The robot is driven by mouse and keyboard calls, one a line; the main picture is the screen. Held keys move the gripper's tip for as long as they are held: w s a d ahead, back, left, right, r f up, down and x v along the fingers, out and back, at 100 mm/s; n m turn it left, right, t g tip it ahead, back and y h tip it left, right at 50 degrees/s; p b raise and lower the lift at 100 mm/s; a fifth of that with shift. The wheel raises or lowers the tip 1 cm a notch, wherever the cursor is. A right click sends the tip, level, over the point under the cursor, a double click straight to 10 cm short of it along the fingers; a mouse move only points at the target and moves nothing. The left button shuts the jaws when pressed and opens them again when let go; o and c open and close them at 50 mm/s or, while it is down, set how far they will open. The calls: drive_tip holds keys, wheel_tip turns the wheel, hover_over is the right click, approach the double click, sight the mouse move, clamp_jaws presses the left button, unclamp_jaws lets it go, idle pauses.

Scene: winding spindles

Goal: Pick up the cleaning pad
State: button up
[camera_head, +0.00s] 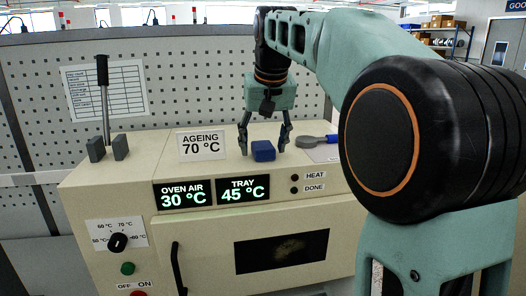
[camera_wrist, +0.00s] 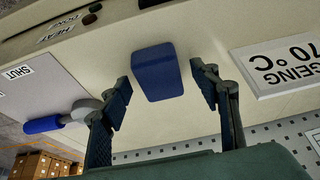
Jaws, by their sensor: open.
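The cleaning pad is a small dark blue block (camera_head: 263,151) on the cream top of the oven cabinet, just right of the AGEING 70 °C sign. My gripper (camera_head: 264,148) points down over it, with one finger to each side. In the wrist view the blue pad (camera_wrist: 157,73) lies ahead of and between the fingertips of my open gripper (camera_wrist: 160,92). Gaps show between the pad and both fingers in the wrist view. The gripper holds nothing.
A grey round-headed tool with a blue handle (camera_head: 318,141) lies right of the pad. The AGEING sign (camera_head: 201,146) stands left. A lever (camera_head: 104,105) rises at the far left of the cabinet top. A perforated panel (camera_head: 190,75) stands behind.

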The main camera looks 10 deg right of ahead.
sight(262, 143)
drive_tip(key=c, duration=1.2)
drive_tip(key=shift+o, duration=0.2)
drive_tip(key=shift+r, duration=0.1)
drive_tip(key=shift+r, duration=0.4)
wheel_tip(262, 143, up, 3)
drive_tip(key=shift+f+p, duration=0.2)
drive_tip(key=shift+p, duration=0.1)
drive_tip(key=s+r+b, duration=0.1)
drive_tip(key=s+r, duration=0.8)
drive_tip(key=s, duration=0.5)
drive_tip(key=shift+d+r, duration=0.2)
drive_tip(key=shift+d, duration=0.15)
